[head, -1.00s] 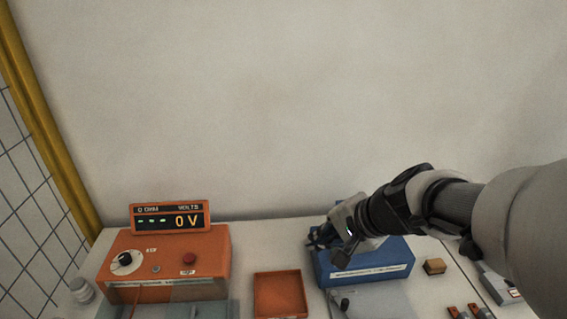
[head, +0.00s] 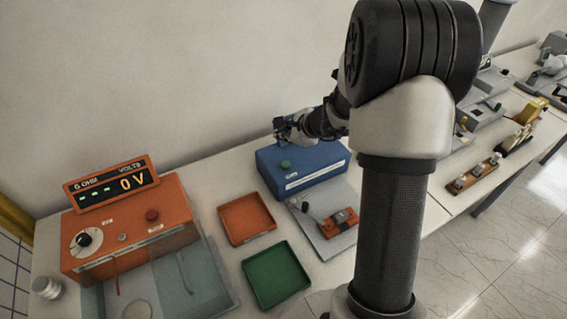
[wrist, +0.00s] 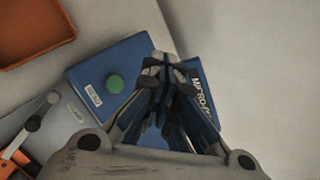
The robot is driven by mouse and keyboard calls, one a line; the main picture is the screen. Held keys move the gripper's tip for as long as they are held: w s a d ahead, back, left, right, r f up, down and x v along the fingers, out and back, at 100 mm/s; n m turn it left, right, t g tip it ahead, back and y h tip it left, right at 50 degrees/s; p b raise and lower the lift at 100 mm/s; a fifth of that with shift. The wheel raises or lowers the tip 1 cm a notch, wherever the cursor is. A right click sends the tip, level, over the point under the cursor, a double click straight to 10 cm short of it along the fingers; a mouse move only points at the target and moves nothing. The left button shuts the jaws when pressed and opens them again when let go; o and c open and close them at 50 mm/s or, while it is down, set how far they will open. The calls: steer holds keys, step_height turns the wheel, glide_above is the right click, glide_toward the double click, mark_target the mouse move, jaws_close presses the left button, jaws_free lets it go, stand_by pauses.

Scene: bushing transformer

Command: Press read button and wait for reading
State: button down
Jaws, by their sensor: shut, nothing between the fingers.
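The blue instrument box (head: 312,170) stands on the bench near the wall. A round green button (head: 285,164) sits on its top at the left. In the wrist view the green button (wrist: 115,82) is beside a small white label (wrist: 93,95), whose text is too blurred to read surely. My gripper (head: 283,130) is shut and empty, above the back of the blue box. In the wrist view my fingertips (wrist: 160,62) are to the right of the button, apart from it. I cannot see a reading on the blue box.
An orange tray (head: 232,236) and a green tray (head: 258,296) lie between. A grey plate with a small orange part (head: 338,222) lies before the blue box.

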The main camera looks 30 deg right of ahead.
steer(key=shift+f, duration=0.1)
steer(key=b, duration=0.7)
glide_above(284, 166)
step_height(284, 166, down, 8)
steer(key=shift+w+r, duration=0.1)
steer(key=shift+f+b, duration=0.45)
stand_by(0.8)
steer(key=shift+f+b, duration=0.4)
steer(key=shift+b, duration=0.2)
steer(key=shift+f+b, duration=0.5)
steer(key=shift+b, duration=0.15)
stand_by(0.5)
steer(key=shift+r, duration=0.1)
steer(key=shift+r+p, duration=0.7)
steer(key=shift+r, duration=0.15)
steer(key=shift+r, duration=0.1)
